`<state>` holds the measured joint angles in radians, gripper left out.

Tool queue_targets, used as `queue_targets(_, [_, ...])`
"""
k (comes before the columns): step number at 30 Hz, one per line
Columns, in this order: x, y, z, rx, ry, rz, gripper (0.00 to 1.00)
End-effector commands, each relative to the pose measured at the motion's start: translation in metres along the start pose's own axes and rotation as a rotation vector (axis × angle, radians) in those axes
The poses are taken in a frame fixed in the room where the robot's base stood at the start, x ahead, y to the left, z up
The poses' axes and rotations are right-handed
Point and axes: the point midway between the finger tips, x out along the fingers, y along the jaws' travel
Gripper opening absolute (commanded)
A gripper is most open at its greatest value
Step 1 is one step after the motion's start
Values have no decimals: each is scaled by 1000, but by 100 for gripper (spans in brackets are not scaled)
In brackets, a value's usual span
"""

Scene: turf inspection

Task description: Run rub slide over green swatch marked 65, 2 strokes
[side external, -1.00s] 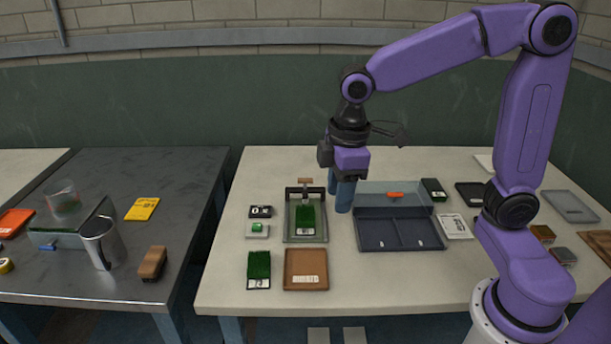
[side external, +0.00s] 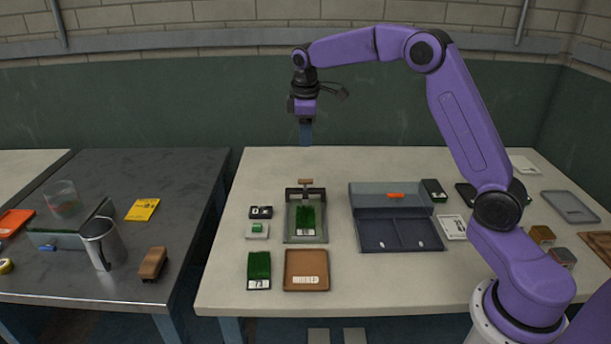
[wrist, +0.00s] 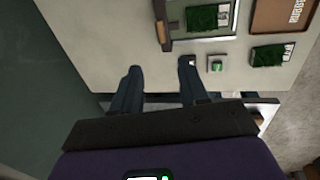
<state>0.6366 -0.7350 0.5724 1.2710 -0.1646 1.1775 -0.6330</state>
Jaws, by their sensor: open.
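A tray-like rig (side external: 290,232) stands on the pale table with a green swatch (side external: 306,217) inside it. The swatch's label is too small to read. A dark crossbar with a wooden handle (side external: 305,182), seemingly the rub slide, sits at the rig's far end. My gripper (side external: 306,142) hangs empty above the table's back edge, behind and above the handle. In the wrist view my open fingers (wrist: 160,68) are apart with nothing between them; the rig's swatch (wrist: 208,18) shows at the top.
A brown tray (side external: 306,285) lies in front of the rig. A dark two-part box (side external: 400,248) with an orange latch stands to its right. Two small blocks, one black-and-white (side external: 261,212) and one with a green top (side external: 257,230), sit left. The dark wall (side external: 200,110) is behind.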

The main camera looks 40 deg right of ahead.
Motion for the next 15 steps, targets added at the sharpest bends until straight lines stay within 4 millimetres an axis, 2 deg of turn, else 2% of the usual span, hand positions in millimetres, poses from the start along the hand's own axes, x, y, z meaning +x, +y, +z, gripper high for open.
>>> queue_targets(15, [99,-1,1,1,-3,-3,43])
